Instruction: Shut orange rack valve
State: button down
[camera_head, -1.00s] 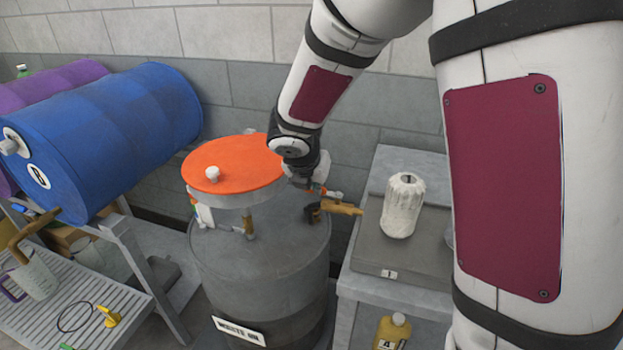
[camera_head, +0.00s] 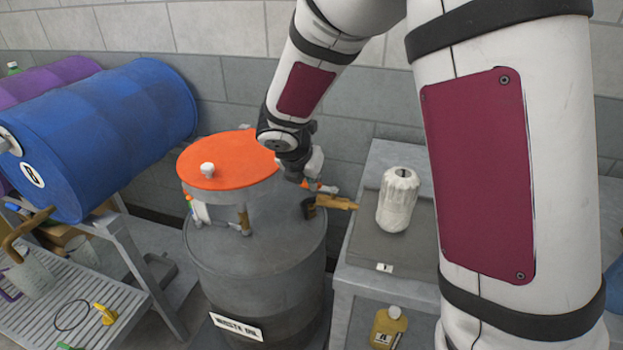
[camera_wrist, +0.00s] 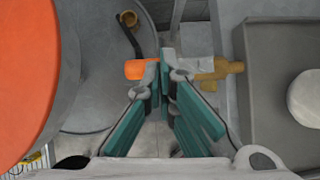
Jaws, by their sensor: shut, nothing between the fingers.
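A small orange piece (camera_wrist: 136,69) lies just left of my fingertips in the wrist view. A pale section and a brass fitting (camera_wrist: 222,68) continue its line on the right. The fingertips cover the middle of this line, and I cannot tell whether they touch it. In the head view the brass fitting (camera_head: 335,202) shows beside my gripper (camera_head: 305,182), above the right edge of the grey drum. My gripper (camera_wrist: 166,68) points at the fitting with its green-padded fingers shut and nothing between them.
A grey bench (camera_head: 350,285) with a white ribbed container (camera_head: 398,200) is on the right. A blue drum (camera_head: 110,135) lies on a rack at left.

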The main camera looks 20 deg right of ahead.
jog(key=shift+w+d+m+g+h, duration=0.1)
jog(key=shift+w+m+g+h, duration=0.2)
jog(key=shift+m, duration=0.4)
jog(key=m, duration=0.1)
jog(key=w+m+g+h, duration=0.1)
jog(key=shift+w+d+m, duration=0.1)
jog(key=shift+d+m, duration=0.2)
jog(key=d+m+g+b, duration=0.1)
jog(key=m+g, duration=0.1)
jog(key=m, duration=0.1)
jog(key=w+d+m+g+b, duration=0.1)
jog(key=d+m+g, duration=0.1)
jog(key=m, duration=0.2)
jog(key=w+d+m+g+b, duration=0.1)
jog(key=m+g, duration=0.1)
jog(key=m, duration=0.2)
jog(key=shift+d+g, duration=0.25)
jog(key=shift+g, duration=0.15)
jog(key=shift+s, duration=0.1)
jog(key=shift+s+a+p, duration=0.15)
jog(key=shift+s+p, duration=0.35)
jog(key=shift+s, duration=0.2)
